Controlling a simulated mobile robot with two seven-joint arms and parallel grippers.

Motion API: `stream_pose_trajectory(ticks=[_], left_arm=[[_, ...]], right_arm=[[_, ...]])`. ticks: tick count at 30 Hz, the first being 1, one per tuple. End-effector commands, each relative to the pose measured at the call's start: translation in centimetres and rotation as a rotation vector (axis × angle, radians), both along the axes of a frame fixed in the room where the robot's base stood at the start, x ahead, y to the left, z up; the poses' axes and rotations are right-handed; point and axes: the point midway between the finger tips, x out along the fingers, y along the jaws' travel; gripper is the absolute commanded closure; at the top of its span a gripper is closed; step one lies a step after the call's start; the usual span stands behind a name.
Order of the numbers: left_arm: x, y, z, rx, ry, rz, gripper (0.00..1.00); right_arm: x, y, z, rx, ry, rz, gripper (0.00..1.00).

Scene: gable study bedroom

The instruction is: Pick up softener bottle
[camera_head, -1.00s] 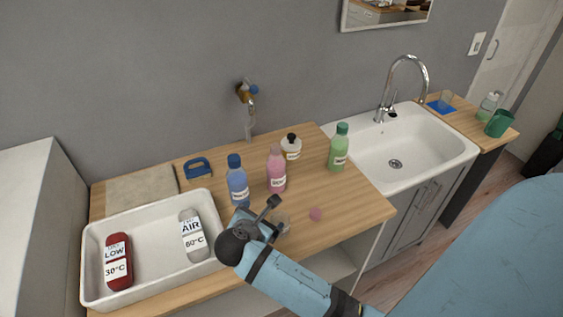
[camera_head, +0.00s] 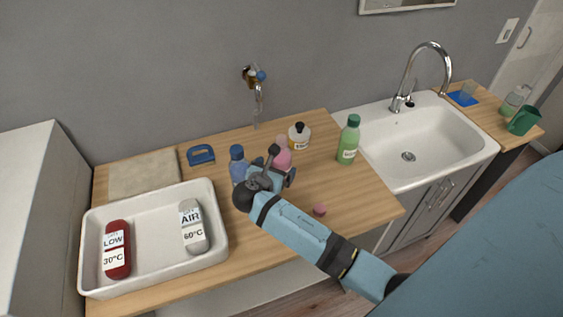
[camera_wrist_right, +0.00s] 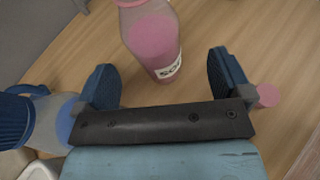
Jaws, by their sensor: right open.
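The softener bottle (camera_head: 283,157) is pink with a pink cap and stands upright on the wooden counter. In the right wrist view the pink bottle (camera_wrist_right: 153,40) shows part of a label reading "SO". My right gripper (camera_head: 273,172) is open and reaches in front of it, hiding its lower part in the head view. In the right wrist view the open fingers (camera_wrist_right: 165,78) point at the bottle, which stands ahead between their lines; I see no grip on it. My left gripper is not in view.
A blue bottle (camera_head: 237,165) stands close on the left, a white bottle with black cap (camera_head: 299,137) behind, a green bottle (camera_head: 348,142) to the right. A small pink object (camera_head: 320,210) lies near the front edge. A white tray (camera_head: 150,203) and sink (camera_head: 440,135) flank them.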

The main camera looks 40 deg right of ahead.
Motion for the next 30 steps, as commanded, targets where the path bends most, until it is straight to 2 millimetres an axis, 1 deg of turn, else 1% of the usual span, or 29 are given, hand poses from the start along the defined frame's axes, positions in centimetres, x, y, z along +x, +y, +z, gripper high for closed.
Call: stream_pose_trajectory(ticks=[5,7,11,15,18,23,24,29,30], left_arm=[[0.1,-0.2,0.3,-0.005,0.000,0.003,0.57],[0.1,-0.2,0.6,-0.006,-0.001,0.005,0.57],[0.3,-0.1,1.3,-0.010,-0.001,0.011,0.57],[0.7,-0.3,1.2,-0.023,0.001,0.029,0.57],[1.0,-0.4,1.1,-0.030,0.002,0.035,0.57],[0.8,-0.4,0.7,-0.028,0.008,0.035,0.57],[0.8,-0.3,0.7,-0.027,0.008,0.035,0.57],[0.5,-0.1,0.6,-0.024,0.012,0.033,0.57],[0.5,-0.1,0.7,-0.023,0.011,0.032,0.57]], right_arm=[[0.6,-0.8,-0.4,0.002,0.001,0.000,0.03],[1.2,-1.3,-0.7,0.001,0.003,0.001,0.03],[2.6,-2.7,-1.4,0.000,0.002,-0.001,0.03],[3.3,-4.0,-2.2,0.000,0.001,0.000,0.03],[3.5,-4.3,-2.4,0.002,0.001,0.000,0.03],[3.5,-4.3,-2.5,0.002,0.000,0.001,0.03],[3.5,-4.3,-2.5,0.002,0.001,0.001,0.06],[3.5,-4.2,-2.5,0.002,0.001,0.001,0.43],[3.5,-4.2,-2.5,0.002,0.001,0.001,0.52]])
